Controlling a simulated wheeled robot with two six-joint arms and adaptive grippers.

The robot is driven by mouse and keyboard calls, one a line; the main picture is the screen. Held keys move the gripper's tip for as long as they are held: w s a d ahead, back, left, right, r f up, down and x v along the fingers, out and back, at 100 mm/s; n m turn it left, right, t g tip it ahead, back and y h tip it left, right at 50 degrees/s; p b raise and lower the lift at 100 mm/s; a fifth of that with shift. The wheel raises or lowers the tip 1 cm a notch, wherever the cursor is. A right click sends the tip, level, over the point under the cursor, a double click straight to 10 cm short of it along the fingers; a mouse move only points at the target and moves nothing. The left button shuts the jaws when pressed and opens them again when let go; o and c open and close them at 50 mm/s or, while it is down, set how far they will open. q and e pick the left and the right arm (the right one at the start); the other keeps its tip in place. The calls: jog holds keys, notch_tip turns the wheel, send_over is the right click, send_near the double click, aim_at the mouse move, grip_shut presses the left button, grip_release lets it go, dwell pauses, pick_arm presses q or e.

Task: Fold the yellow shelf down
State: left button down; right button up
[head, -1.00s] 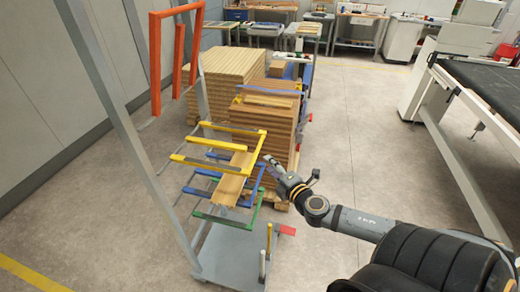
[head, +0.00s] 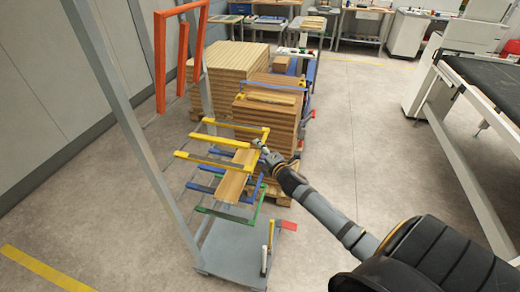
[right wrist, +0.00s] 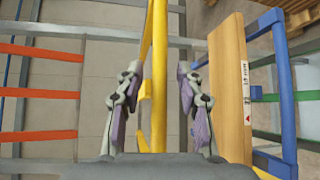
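The yellow shelf (head: 222,139) is a U-shaped frame on the grey rack. It sticks out from the rack, roughly level, above the blue shelf (head: 205,188). My right gripper (head: 258,145) is at the shelf's outer bar. In the right wrist view, the yellow bar (right wrist: 159,45) runs between the two spread fingers of my right gripper (right wrist: 158,72), with gaps on both sides. The gripper looks open, and I cannot see it touching the bar. My left gripper is not in view.
An orange shelf (head: 160,60) stands folded up higher on the rack. A wooden board (head: 236,176) lies below the yellow shelf. A green shelf (head: 248,222) is lower down. Stacked boards (head: 265,112) stand close behind. The floor at right is clear.

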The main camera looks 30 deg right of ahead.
grip_shut()
jog(key=r+p, duration=0.7)
jog(key=r, duration=0.1)
jog(key=shift+w+a+p, duration=0.25)
jog(key=shift+w+p, duration=0.05)
jog(key=shift+w+a+f, duration=0.1)
jog(key=shift+f, duration=0.05)
grip_release()
jog(key=shift+f, duration=0.1)
